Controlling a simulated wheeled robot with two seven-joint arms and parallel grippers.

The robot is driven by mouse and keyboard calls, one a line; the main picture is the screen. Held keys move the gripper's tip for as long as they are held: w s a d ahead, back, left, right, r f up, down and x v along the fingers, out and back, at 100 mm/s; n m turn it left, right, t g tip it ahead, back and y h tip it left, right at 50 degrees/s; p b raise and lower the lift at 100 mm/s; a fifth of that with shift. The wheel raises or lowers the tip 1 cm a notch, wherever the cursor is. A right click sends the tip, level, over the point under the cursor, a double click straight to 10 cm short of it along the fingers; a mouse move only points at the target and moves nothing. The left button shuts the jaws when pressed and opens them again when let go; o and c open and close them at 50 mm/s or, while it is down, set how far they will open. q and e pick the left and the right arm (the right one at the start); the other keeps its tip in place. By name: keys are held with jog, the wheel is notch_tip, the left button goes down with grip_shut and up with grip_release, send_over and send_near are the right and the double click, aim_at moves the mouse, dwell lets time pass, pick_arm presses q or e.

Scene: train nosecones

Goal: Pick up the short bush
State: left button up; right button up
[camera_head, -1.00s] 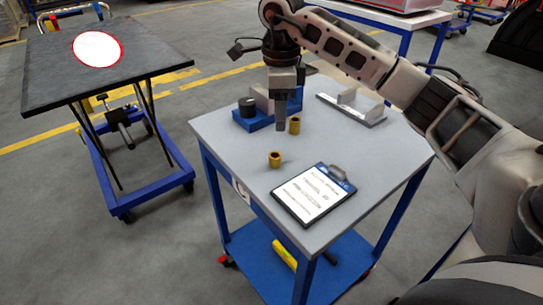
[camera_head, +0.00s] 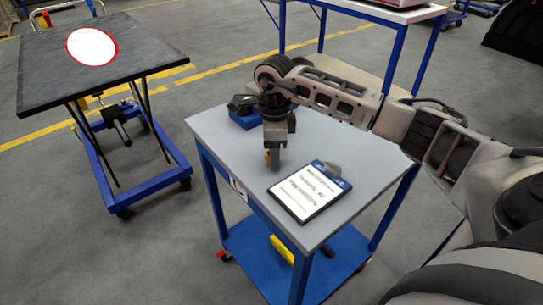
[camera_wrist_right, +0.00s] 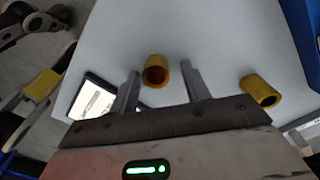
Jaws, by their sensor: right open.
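The bush between my fingers (camera_wrist_right: 155,72) is a short, hollow, yellow-brass cylinder that looks like the shorter one. It stands on the grey table top, and in the head view only a yellow sliver of it (camera_head: 267,157) shows beside the gripper. A second, longer-looking yellow bush (camera_wrist_right: 261,90) is to the right in the wrist view, outside the fingers; my arm hides it in the head view. My right gripper (camera_head: 272,167) points down over the table, open, with one finger on each side of the first bush. Contact with it cannot be told. My left gripper is not in view.
A clipboard (camera_head: 311,191) with a printed sheet lies near the table's front right. A blue block with a dark part (camera_head: 243,112) is at the back left of the table (camera_head: 225,150). A dark-topped lift cart (camera_head: 45,65) stands to the left.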

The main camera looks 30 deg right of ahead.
jog(key=c, duration=0.9)
jog(key=shift+r, duration=0.1)
